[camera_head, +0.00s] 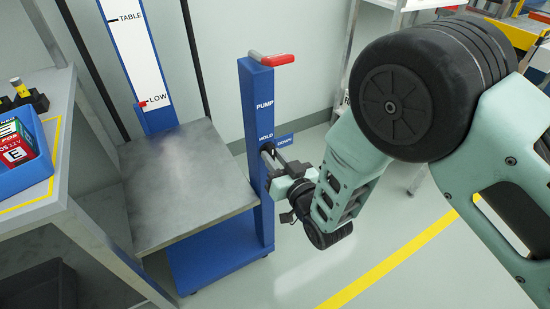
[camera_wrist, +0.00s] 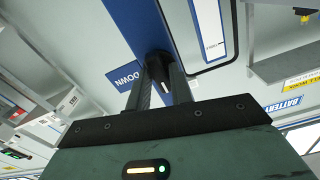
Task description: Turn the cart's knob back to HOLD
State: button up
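The cart's blue post (camera_head: 256,100) stands upright, marked PUMP, HOLD and, on a side plate, DOWN (camera_head: 284,141). The dark knob (camera_head: 267,148) sits on the post just below the HOLD mark, mostly hidden by my gripper. My gripper (camera_head: 268,159) reaches it from the right, with its fingers at the post. In the wrist view the knob (camera_wrist: 160,70) is between the two fingertips (camera_wrist: 160,78), which appear closed on its sides. A small white mark shows on it. Its exact pointing direction is hard to tell.
The cart's grey platform (camera_head: 185,185) is empty. A red handle (camera_head: 272,60) tops the post. A red marker (camera_head: 143,104) is at LOW on the scale. A blue bin (camera_head: 25,170) with a battery box stands on the left bench. Open floor lies right of the cart.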

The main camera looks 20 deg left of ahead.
grip_shut()
jog(key=shift+n+b, duration=0.4)
jog(key=shift+n, duration=0.9)
jog(key=o, duration=0.5)
grip_release()
jog(key=v, duration=1.7)
jog(key=shift+s, duration=0.2)
